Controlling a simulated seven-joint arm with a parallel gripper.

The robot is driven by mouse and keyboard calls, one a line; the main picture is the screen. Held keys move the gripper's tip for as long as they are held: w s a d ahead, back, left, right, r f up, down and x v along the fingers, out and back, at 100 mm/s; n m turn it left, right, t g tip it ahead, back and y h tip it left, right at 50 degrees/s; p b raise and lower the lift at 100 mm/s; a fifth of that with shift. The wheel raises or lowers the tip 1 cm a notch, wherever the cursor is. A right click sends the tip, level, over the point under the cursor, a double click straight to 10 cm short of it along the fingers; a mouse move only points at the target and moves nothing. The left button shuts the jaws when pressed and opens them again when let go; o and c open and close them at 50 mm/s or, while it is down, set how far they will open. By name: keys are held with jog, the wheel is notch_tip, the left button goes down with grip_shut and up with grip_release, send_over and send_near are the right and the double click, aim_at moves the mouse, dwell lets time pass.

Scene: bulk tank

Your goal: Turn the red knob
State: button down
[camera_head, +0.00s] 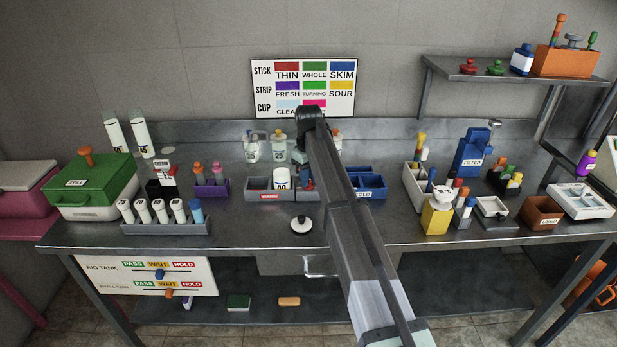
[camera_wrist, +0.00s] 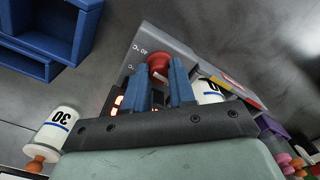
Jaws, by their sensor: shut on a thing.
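The red knob (camera_wrist: 158,66) sits on the grey panel of a heater-like box (camera_wrist: 180,42) with dial markings. In the wrist view, my gripper (camera_wrist: 158,76) has its two blue fingers on either side of the knob, shut on it. In the head view, my gripper (camera_head: 306,178) reaches down to the right end of the grey box (camera_head: 262,196) with a red label. The knob itself is mostly hidden there by my arm and fingers. A lit display shows partly between the fingers in the wrist view.
A white jar (camera_head: 282,180) stands in the box just left of my gripper. A blue tray (camera_head: 370,192) is close on the right. A rack of white bottles (camera_head: 165,226) stands left.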

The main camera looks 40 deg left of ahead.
jog(key=shift+n, duration=0.5)
jog(key=c, duration=0.9)
grip_release()
jog(key=shift+c, duration=0.2)
notch_tip(320, 180, up, 14)
jog(key=shift+f, duration=0.1)
